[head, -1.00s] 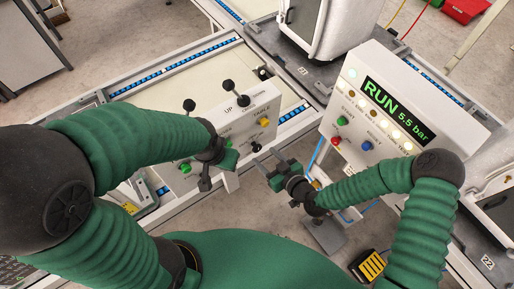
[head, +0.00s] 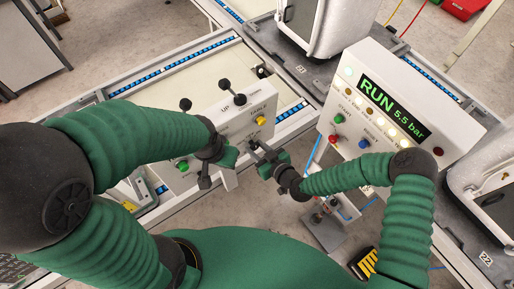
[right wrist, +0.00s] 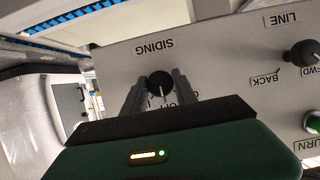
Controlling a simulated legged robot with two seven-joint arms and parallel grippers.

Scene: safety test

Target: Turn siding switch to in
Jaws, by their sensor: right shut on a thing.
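The siding switch (right wrist: 160,84) is a round black knob with a pale pointer line, on the white control box (right wrist: 225,60) beside the SIDING label. In the right wrist view the pointer runs toward the bottom of the picture. Lettering below the knob is partly hidden by my gripper. My right gripper (right wrist: 159,92) has one finger on each side of the knob and is shut on it. In the head view the right gripper (head: 257,152) is at the box's lower right and hides the knob. My left gripper (head: 224,160) is in front of the box; its jaw opening is unclear.
The box also carries two black levers (head: 225,85), a yellow button (head: 261,120) and a green button (head: 182,166). A LINE knob (right wrist: 303,53) is on the same face. A panel with a RUN 5.5 bar display (head: 393,105) stands at right.

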